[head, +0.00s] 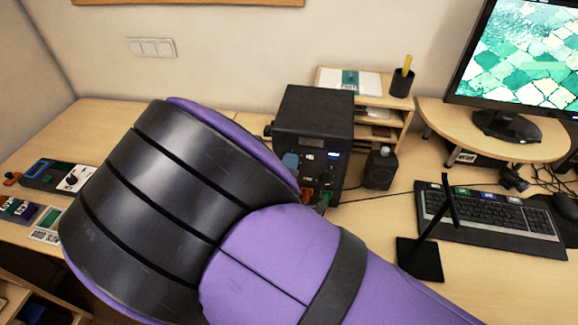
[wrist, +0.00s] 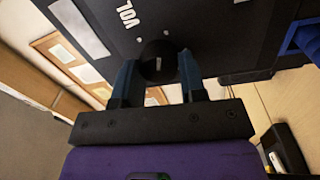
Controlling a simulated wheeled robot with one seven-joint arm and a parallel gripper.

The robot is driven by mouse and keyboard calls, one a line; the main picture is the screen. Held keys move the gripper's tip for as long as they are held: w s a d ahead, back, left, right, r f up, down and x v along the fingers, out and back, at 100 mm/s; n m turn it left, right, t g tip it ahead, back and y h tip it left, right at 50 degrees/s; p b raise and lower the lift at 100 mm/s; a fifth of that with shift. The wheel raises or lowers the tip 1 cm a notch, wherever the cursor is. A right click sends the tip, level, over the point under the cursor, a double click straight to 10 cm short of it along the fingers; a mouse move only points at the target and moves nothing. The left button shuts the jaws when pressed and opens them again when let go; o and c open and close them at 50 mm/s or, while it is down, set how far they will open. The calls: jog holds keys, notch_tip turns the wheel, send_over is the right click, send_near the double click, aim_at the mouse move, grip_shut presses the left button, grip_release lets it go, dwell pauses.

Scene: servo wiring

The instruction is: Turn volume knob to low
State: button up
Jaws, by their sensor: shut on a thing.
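The volume knob (wrist: 158,62) is a round black knob on the dark front panel, under partly visible "VOL" lettering, in the wrist view. My gripper (wrist: 158,80) has one blue finger on each side of the knob and is shut on it. A small light mark shows on the knob's face. In the head view the black box (head: 312,118) with the panel stands on the desk. My purple and black arm covers the lower left of that view and hides part of the box's front; the knob cannot be made out there.
A keyboard (head: 490,222) and a black stand (head: 420,258) are to the right. Small devices (head: 58,177) lie on the left of the desk.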

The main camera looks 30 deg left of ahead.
jog(key=n, duration=1)
jog(key=shift+d+f+y, duration=0.1)
jog(key=shift+f+y, duration=0.05)
jog(key=shift+y, duration=0.25)
jog(key=shift+n, duration=0.4)
jog(key=o, duration=0.9)
